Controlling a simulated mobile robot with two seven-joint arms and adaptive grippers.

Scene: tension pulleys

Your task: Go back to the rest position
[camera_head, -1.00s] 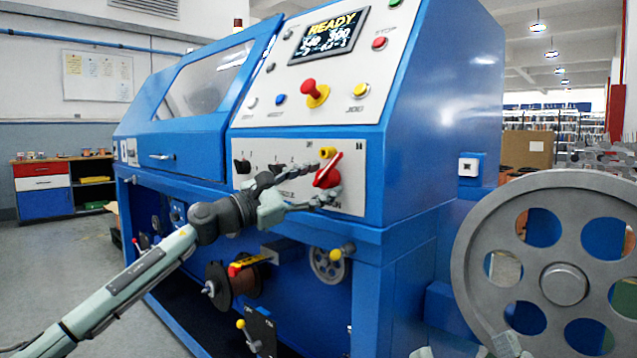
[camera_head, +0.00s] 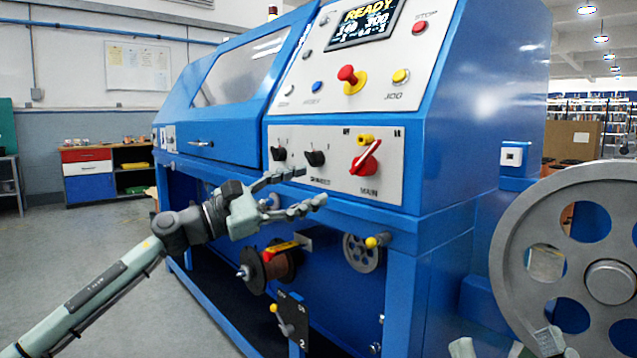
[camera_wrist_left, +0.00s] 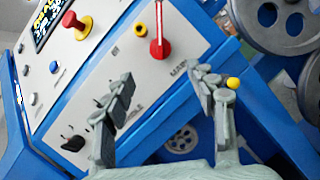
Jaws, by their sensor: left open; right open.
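My left gripper (camera_head: 314,187) is open and empty in front of the blue machine, to the left of and below the red MAIN switch (camera_head: 365,160). It is clear of the switch, whose handle is tilted up to the right in the head view. In the left wrist view the two spread fingers of my left gripper (camera_wrist_left: 161,75) show nothing between them, and the red switch (camera_wrist_left: 158,45) stands beyond their tips. My right gripper (camera_head: 505,347) shows only its fingertips at the bottom edge of the head view, apart and with no object visible between them.
The blue machine (camera_head: 440,180) fills the middle. A large grey pulley wheel (camera_head: 515,250) stands at the right, close to my right gripper. Below the left gripper are a spool (camera_head: 277,266) and a yellow-knobbed lever (camera_head: 288,318). Open floor (camera_head: 110,235) lies to the left.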

